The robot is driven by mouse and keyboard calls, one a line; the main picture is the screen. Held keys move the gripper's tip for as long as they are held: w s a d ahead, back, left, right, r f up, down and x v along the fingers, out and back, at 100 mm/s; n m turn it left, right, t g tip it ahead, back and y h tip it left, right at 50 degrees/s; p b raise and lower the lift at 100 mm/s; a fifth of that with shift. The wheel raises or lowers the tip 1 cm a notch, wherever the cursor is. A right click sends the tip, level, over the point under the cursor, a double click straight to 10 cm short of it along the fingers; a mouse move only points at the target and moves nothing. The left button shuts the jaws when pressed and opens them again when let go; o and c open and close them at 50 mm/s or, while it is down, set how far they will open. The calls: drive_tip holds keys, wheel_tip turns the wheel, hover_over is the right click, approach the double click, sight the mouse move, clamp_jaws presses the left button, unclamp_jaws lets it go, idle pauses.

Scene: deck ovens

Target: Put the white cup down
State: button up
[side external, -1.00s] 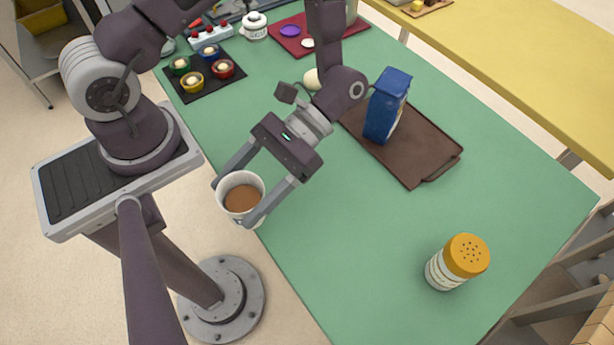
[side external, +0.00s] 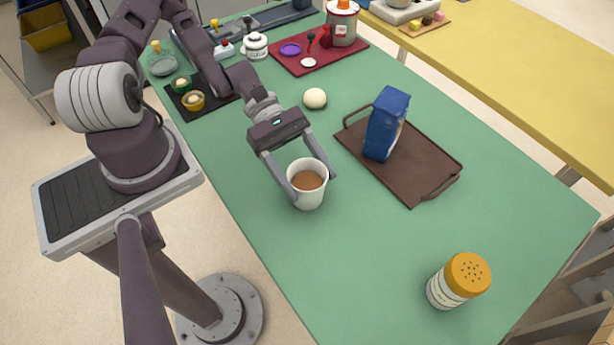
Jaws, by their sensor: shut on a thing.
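The white cup (side external: 308,196) holds a brown liquid and is upright over the green table (side external: 362,262), left of the brown tray. My gripper (side external: 311,182) reaches down from behind and has one finger on each side of the cup, shut on it. I cannot tell whether the cup's base touches the table.
A brown tray (side external: 420,172) bears a blue carton (side external: 386,125). A white ball (side external: 315,98) lies behind the cup. An orange-topped shaker (side external: 458,281) stands at front right. A dark mat (side external: 222,97) and a red mat (side external: 352,46) lie further back. The table in front of the cup is clear.

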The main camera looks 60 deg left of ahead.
drive_tip(key=o, duration=1.5)
drive_tip(key=shift+f, duration=0.15)
drive_tip(key=v, duration=1.2)
drive_tip(key=s+d+r+m+t+y, duration=0.1)
drive_tip(key=s+r+m+t+y, duration=0.1)
drive_tip(key=r+m, duration=0.4)
drive_tip(key=s+r+m+t+y, duration=0.1)
drive_tip(key=s+r+m+y, duration=0.3)
drive_tip(key=r+m+y, duration=0.2)
drive_tip(key=s+d+r+m+t+y, duration=0.1)
drive_tip(key=s+r+m+t+y, duration=0.1)
drive_tip(key=r+m+y, duration=0.3)
drive_tip(key=shift+s+d+r+m+t, duration=0.1)
drive_tip(key=shift+s+r+m, duration=0.05)
drive_tip(key=shift+r, duration=0.65)
drive_tip(key=shift+s+d+r+m+t, duration=0.1)
drive_tip(key=shift+s+r+m, duration=0.1)
drive_tip(key=shift+r, duration=0.55)
drive_tip(key=shift+s+d+r+m+t, duration=0.1)
drive_tip(key=shift+r+m, duration=0.05)
drive_tip(key=shift+r, duration=0.65)
